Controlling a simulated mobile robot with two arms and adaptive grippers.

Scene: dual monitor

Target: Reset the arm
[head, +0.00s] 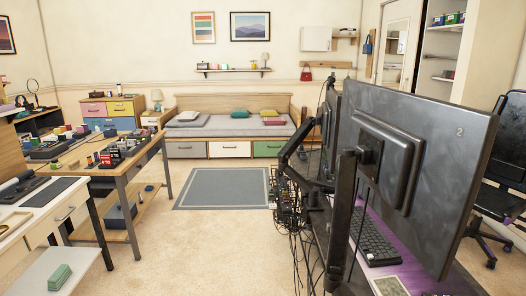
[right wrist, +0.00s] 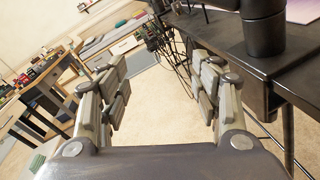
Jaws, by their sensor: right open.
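My right gripper (right wrist: 161,82) is open and empty in the right wrist view, its two fingers spread wide apart with carpet and cables seen beyond them. The dark desk edge and a black post (right wrist: 262,35) are close to the right of its right finger; I see no contact. Neither gripper shows in the head view. There, a large dark monitor (head: 440,170) marked "2" is seen from behind on a black monitor arm (head: 300,155). A second monitor (head: 331,115) stands behind it, partly hidden.
A keyboard (head: 374,243) lies on the purple desk mat. Cables hang at the desk's left end (head: 290,210). A wooden table (head: 130,165) with small items stands left, a bed (head: 235,120) at the back. The carpet around the grey rug (head: 222,187) is clear.

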